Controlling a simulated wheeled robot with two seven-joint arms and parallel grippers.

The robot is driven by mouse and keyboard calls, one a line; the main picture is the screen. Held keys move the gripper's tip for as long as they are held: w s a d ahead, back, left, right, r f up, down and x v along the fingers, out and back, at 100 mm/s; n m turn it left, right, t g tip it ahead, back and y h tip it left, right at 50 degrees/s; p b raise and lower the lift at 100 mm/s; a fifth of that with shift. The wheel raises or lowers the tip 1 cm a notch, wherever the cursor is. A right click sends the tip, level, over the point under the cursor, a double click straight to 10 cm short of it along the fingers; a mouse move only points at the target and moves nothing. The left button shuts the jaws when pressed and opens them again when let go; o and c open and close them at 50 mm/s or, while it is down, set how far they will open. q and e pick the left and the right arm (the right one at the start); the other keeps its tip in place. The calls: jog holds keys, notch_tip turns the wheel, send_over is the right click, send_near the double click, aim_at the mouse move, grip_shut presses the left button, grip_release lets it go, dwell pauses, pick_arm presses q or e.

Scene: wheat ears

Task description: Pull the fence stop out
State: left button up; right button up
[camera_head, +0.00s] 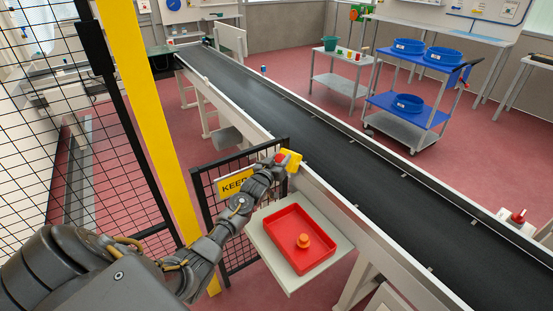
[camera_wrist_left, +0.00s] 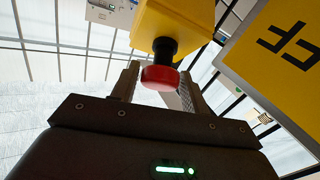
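The fence stop is a yellow box (camera_head: 292,161) with a red mushroom button, at the top corner of the black mesh fence panel beside the conveyor. In the left wrist view the red button (camera_wrist_left: 160,78) sits on a black stem below the yellow box (camera_wrist_left: 172,22). My left gripper (camera_head: 281,160) is at the stop. In the left wrist view its two fingertips (camera_wrist_left: 160,85) lie on either side of the red button and appear to touch it. The head view hides most of the button behind the gripper. My right gripper is not in view.
A yellow sign (camera_head: 234,184) hangs on the fence panel left of my wrist. A red tray (camera_head: 277,228) with an orange knob (camera_head: 303,241) stands on a small shelf below. The conveyor (camera_head: 330,150) runs behind. A red-knobbed white box (camera_head: 517,216) is at far right.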

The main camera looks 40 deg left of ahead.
pick_arm(q)
jog(key=shift+o, duration=1.2)
jog(key=shift+s+r, duration=0.1)
jog(key=s+d, duration=0.1)
jog(key=s, duration=0.9)
jog(key=shift+s+d, duration=0.25)
jog(key=shift+d, duration=0.15)
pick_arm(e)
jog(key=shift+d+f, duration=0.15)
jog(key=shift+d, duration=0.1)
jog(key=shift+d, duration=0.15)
